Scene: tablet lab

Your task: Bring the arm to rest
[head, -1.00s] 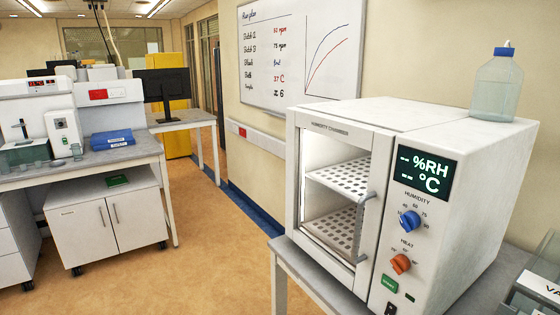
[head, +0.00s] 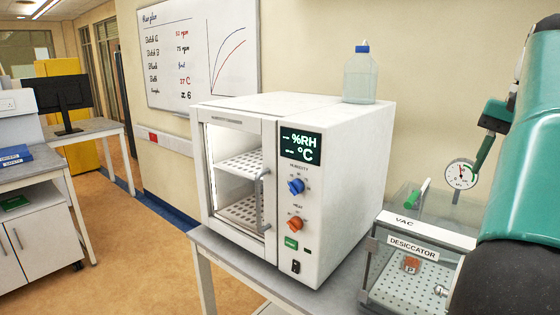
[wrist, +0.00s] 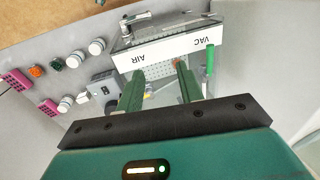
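My arm (head: 525,160) shows as a large green and dark shape at the right edge of the head view, in front of the desiccator. My gripper (wrist: 160,82) is in the wrist view, with two green fingers standing well apart. It is open, and nothing shows held between the fingers. Beyond the fingertips is the clear desiccator box (wrist: 165,45) with its white VAC and AIR strip, upside down in the wrist view. The distance from the fingertips to the box is hard to tell. The gripper itself is not seen in the head view.
A bottle (head: 360,78) stands on the chamber. Several capped vials (wrist: 97,46) show in the wrist view. Open floor (head: 150,260) lies left.

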